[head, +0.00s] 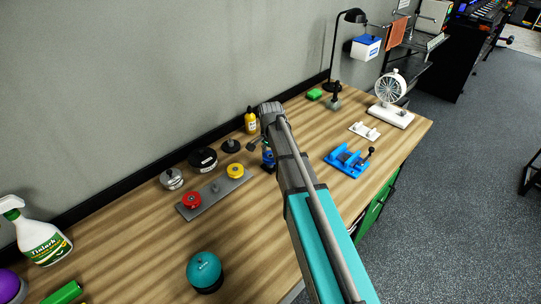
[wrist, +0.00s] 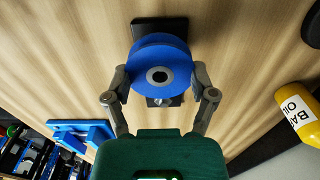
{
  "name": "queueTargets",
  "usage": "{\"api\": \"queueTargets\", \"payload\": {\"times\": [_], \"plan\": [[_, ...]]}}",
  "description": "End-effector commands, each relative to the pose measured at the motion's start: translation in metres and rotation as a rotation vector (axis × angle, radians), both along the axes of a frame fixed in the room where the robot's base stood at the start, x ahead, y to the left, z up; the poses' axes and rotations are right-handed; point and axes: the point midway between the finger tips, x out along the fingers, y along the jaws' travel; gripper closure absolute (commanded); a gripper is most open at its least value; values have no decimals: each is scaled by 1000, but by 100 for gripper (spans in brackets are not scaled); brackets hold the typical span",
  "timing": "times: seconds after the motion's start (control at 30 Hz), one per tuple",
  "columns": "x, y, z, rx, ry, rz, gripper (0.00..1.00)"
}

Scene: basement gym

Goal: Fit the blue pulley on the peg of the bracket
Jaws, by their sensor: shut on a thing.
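My gripper (wrist: 160,95) is shut on the blue pulley (wrist: 158,70), with one finger on each side of its rim. The pulley's dark centre hole faces the wrist camera. In the head view a bit of the blue pulley (head: 268,157) shows left of my arm, which hides most of my gripper. A dark rectangular piece (wrist: 160,26) lies behind the pulley in the wrist view; I cannot tell whether they touch. The grey bracket plate (head: 206,203) carries a red pulley (head: 191,199), a bare middle peg (head: 215,187) and a yellow pulley (head: 235,170).
A yellow oil bottle (head: 251,123), black discs (head: 203,159) and a metal weight (head: 171,178) stand behind the plate. A blue vise (head: 347,161) is right of my arm. A teal round container (head: 205,271) stands in front. The wood between plate and container is clear.

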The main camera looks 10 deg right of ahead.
Motion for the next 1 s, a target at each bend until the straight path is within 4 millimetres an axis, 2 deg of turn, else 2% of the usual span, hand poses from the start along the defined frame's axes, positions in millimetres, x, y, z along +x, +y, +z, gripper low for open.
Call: {"api": "queueTargets", "payload": {"times": [0.63,0.67,0.7,0.8,1.0], "plan": [[0,0,-12,0,0,0,75],[0,0,-11,0,0,0,21],[0,0,-11,0,0,0,14],[0,0,-11,0,0,0,0],[0,0,-11,0,0,0,0]]}}
